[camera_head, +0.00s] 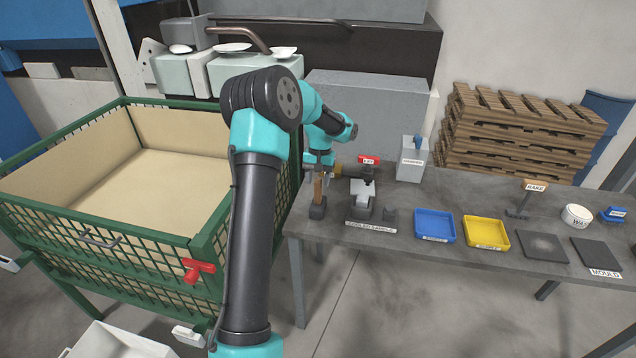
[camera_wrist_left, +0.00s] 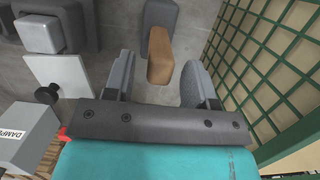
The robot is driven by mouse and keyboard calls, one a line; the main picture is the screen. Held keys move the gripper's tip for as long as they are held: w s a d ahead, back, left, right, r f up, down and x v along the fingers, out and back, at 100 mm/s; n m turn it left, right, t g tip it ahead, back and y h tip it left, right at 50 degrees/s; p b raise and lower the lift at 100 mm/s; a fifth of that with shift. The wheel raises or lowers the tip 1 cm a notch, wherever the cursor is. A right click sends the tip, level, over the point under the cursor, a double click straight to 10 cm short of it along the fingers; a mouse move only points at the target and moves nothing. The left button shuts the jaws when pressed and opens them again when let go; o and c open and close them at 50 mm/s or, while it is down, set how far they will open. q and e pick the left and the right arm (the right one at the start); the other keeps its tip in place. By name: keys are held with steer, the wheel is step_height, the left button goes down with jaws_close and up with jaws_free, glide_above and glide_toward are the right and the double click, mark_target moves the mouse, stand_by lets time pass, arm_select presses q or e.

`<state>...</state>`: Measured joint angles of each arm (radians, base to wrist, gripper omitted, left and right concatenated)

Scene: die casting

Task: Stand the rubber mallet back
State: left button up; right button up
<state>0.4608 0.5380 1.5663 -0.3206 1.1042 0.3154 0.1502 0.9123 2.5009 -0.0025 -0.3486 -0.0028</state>
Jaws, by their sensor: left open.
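The rubber mallet, with a wooden handle (camera_head: 318,187) and a dark head (camera_head: 317,209), is at the left end of the grey table, head down and handle up. In the left wrist view its handle (camera_wrist_left: 159,52) and dark head (camera_wrist_left: 161,13) also show. My left gripper (camera_wrist_left: 158,80) is open, with the handle's near end between its two fingers and gaps visible on both sides. In the head view the left gripper (camera_head: 320,166) is above the mallet and partly hidden by its own arm. My right gripper is not in view.
A grey stand labelled as a cooling sample (camera_head: 365,208) is close right of the mallet. A green mesh crate (camera_head: 205,245) stands left of the table.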

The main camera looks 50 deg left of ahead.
arm_select(q)
step_height(320, 180, up, 11)
steer(key=w+a, duration=0.1)
steer(key=shift+w+f, duration=0.2)
steer(key=shift+w, duration=0.15)
stand_by(0.3)
